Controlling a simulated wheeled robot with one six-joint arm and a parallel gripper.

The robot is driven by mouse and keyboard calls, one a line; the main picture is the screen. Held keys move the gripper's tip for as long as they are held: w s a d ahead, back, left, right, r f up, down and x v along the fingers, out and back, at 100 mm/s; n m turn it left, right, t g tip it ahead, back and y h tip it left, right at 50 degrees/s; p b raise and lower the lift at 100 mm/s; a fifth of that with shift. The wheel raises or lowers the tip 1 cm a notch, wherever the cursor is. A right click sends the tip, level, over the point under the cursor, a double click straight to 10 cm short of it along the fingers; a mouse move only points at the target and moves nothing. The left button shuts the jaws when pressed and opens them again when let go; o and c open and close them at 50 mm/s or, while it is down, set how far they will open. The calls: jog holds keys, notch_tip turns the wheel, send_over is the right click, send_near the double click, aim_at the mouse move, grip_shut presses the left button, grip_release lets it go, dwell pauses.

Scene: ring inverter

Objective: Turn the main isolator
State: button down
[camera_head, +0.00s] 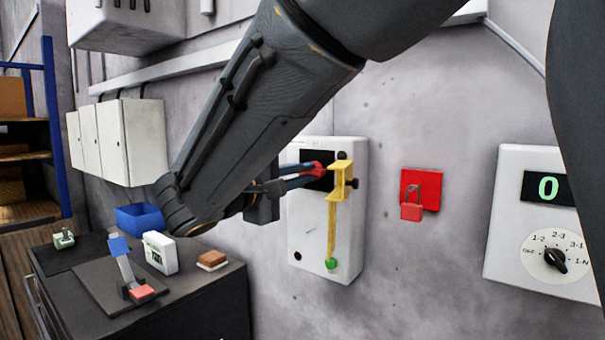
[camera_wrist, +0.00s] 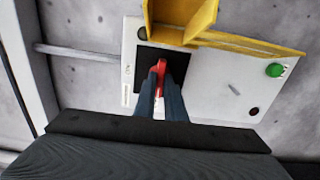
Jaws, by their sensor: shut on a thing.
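The main isolator is a white wall box (camera_head: 342,255) with a black panel and a red handle (camera_head: 318,168). My gripper (camera_head: 318,176) reaches it from the left and its fingers are at the red handle. In the wrist view, my gripper (camera_wrist: 161,85) is shut on the red handle (camera_wrist: 161,68), in front of the black panel (camera_wrist: 148,60). A yellow bracket with a long strip (camera_head: 333,215) is on the box's right side, and it also shows in the wrist view (camera_wrist: 230,40). A green round part (camera_head: 331,264) is at the strip's lower end. The fingers hide part of the handle.
A red padlock (camera_head: 411,212) hangs on a red plate right of the box. Farther right is a white panel (camera_head: 505,245) with a display reading 0 and a dial. A dark cabinet (camera_head: 205,300) at lower left carries a blue bin (camera_head: 140,218) and several small items.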

jog(key=c, duration=1.8)
grip_release()
jog(key=b+v, duration=0.1)
jog(key=v, duration=0.7)
jog(key=shift+b, duration=0.4)
